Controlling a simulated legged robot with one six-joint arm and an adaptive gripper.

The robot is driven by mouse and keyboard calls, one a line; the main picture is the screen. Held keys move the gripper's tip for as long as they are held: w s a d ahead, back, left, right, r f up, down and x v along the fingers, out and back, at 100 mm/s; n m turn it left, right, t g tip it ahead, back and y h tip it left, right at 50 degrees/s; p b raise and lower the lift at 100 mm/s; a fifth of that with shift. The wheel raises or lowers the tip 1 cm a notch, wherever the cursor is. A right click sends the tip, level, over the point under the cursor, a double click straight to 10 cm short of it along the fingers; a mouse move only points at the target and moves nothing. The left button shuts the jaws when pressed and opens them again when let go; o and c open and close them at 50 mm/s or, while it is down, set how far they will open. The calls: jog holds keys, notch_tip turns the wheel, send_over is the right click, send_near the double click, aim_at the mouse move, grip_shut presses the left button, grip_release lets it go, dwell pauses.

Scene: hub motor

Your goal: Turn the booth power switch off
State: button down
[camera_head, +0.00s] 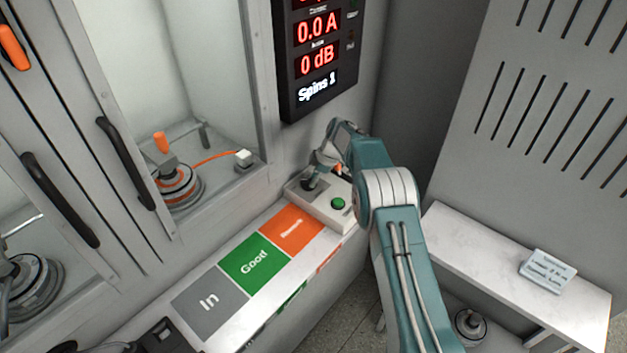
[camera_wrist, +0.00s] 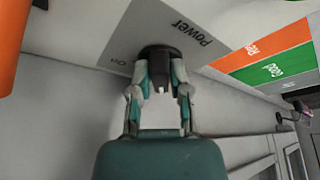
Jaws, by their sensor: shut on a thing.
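The power switch is a dark round knob (camera_wrist: 160,52) on a grey plate (camera_wrist: 130,36) marked "Power". A small second label (camera_wrist: 119,62) beside the knob seems to read "On". My gripper (camera_wrist: 161,74) is shut on the knob, with one finger on each side. A pale spot shows at the knob's near end between the fingers. In the head view my gripper (camera_head: 312,180) reaches down to the pale control box (camera_head: 322,212), and it mostly hides the knob there.
A green button (camera_head: 338,203) sits on the box close to my gripper. A display (camera_head: 318,50) reads 0.0 A and 0 dB above. Grey "In", green "Good" (camera_head: 254,261) and orange mats line the bench. A motor (camera_head: 178,187) stands inside the booth. A pale shelf (camera_head: 490,255) is right.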

jog(key=shift+w+f+n, duration=0.1)
jog(key=shift+n, duration=0.4)
jog(key=shift+g, duration=0.3)
jog(key=c, duration=0.6)
grip_release()
jog(key=shift+w, duration=0.1)
jog(key=v, duration=1.2)
